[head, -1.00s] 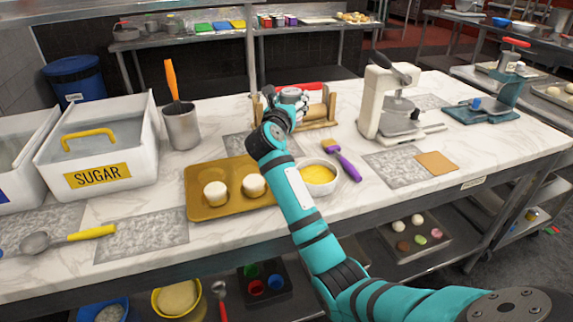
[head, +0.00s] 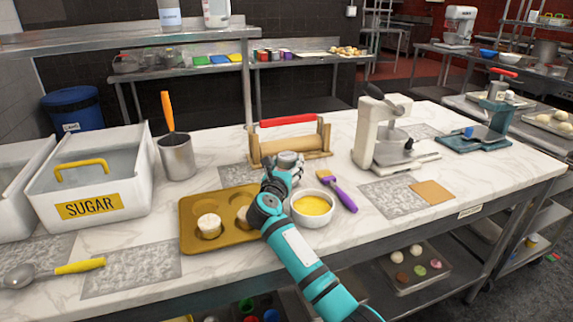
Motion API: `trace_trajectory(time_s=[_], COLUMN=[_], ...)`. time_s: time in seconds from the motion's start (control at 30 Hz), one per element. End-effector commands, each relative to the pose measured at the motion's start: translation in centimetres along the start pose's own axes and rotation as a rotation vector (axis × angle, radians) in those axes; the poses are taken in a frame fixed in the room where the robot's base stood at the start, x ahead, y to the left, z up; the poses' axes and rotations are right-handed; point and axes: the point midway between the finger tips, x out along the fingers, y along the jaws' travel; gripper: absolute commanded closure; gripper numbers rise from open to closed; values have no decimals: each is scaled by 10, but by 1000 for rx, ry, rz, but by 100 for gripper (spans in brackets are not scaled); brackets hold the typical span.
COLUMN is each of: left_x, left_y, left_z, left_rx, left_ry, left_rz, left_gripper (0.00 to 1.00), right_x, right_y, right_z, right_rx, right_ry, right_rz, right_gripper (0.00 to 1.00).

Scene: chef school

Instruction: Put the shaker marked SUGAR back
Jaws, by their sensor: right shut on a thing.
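My right gripper (head: 286,168) is over the worktop, in front of the rolling-pin rack and behind the bowl of yellow filling. It is shut on a small pale grey thing, mostly hidden by the gripper; I see no label on it and cannot tell for sure that it is the SUGAR shaker. Two containers, a grey one (head: 171,14) and a white one (head: 216,13), stand on the raised shelf (head: 120,38) at upper left; their labels are too small to read. A large white bin (head: 130,190) on the left bears a SUGAR label. My left gripper is out of view.
A muffin tray (head: 190,240), the bowl (head: 312,208) and a purple brush (head: 338,190) lie close around my right arm. The rolling-pin rack (head: 318,150) is behind it, a white press (head: 372,135) to the right. A steel pot (head: 177,158) stands at left.

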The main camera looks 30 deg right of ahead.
Motion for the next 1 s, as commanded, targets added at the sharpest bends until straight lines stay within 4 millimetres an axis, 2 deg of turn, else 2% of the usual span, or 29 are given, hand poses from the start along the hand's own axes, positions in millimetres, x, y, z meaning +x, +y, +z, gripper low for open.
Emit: trace_trajectory(time_s=[0.2, 0.23, 0.4, 0.67, 0.77, 0.87, 1.0], left_x=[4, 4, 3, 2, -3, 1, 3], left_y=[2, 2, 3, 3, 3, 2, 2], left_z=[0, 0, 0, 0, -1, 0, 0], left_rx=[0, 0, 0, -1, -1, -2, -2], left_ry=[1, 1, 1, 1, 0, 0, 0], left_rz=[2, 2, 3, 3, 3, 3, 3], left_gripper=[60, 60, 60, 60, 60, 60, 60], right_x=[0, 0, 0, 0, 0, -14, -44], right_y=[1, 0, 0, 0, 0, 2, 2], right_z=[-4, -4, -3, -2, 4, -1, -2], right_rx=[1, 1, 0, 0, 0, 1, 4], right_ry=[-1, 1, 0, 0, -2, 1, 2], right_rz=[0, 0, 0, 0, 0, 4, 4], right_gripper=[82, 42, 20, 20, 20, 20, 20])
